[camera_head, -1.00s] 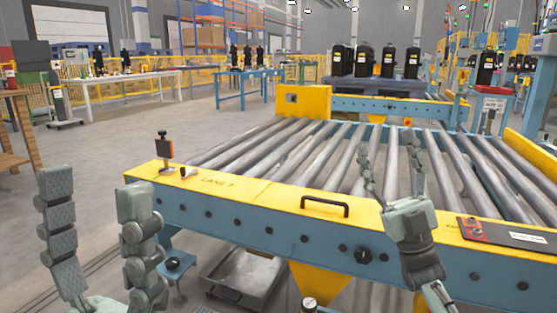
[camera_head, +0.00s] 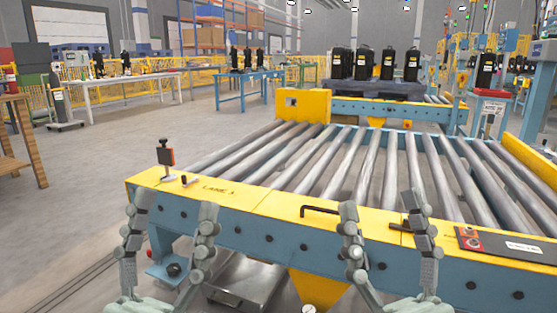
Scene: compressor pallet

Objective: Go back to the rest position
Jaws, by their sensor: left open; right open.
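My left gripper (camera_head: 171,212) is open and empty at the lower left, with its two fingers pointing up in front of the conveyor's near edge. My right gripper (camera_head: 382,213) is open and empty at the lower middle right. Its fingers overlap the yellow near rail in the picture, and its left finger hides part of the black handle (camera_head: 318,210). I cannot tell whether that finger touches the handle or rail. Both grippers stand at about the same height in the picture.
The roller conveyor (camera_head: 235,199) with a yellow and blue frame fills the middle; its rollers are bare. Several black compressors (camera_head: 362,63) stand on a pallet behind it. A metal tray (camera_head: 246,281) lies below. Open floor (camera_head: 120,150) extends to the left.

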